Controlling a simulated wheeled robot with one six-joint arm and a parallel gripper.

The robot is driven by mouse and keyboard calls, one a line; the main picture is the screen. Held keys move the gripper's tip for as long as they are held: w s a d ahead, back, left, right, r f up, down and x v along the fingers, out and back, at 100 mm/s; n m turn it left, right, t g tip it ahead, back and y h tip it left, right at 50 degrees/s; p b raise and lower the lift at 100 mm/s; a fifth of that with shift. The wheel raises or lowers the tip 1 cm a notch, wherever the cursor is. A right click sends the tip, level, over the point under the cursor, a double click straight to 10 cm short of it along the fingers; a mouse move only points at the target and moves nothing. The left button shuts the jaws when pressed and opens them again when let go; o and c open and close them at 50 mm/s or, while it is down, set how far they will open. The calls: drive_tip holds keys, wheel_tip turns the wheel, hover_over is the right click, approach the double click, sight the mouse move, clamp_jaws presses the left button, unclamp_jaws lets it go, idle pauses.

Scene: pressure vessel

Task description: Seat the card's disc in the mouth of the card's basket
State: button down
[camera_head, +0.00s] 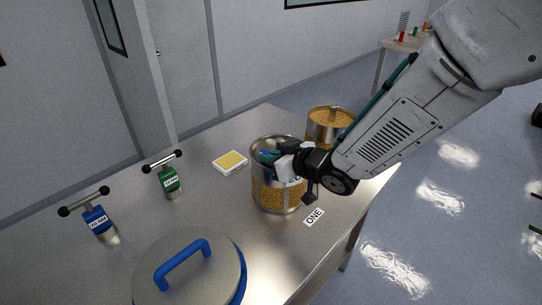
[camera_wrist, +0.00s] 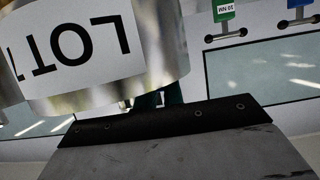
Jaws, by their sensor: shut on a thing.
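A metal basket (camera_head: 266,190) with golden contents stands upright on the table behind the ONE label. My gripper (camera_head: 276,158) comes from the right and reaches over its near rim, with blue-green parts in the mouth. In the wrist view, the basket's metal side with an inverted LOT label (camera_wrist: 75,45) fills the upper left, and dark green parts (camera_wrist: 165,97) show beyond my gripper's edge. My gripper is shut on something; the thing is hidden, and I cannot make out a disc. A card (camera_head: 231,162) with a yellow face lies left of the basket.
A green tool (camera_head: 170,181) and a blue tool (camera_head: 98,220) stand at the left. A grey lid with a blue handle (camera_head: 182,262) is at the front. Bare table lies between them.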

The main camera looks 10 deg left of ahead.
drive_tip(key=shift+f, duration=0.45)
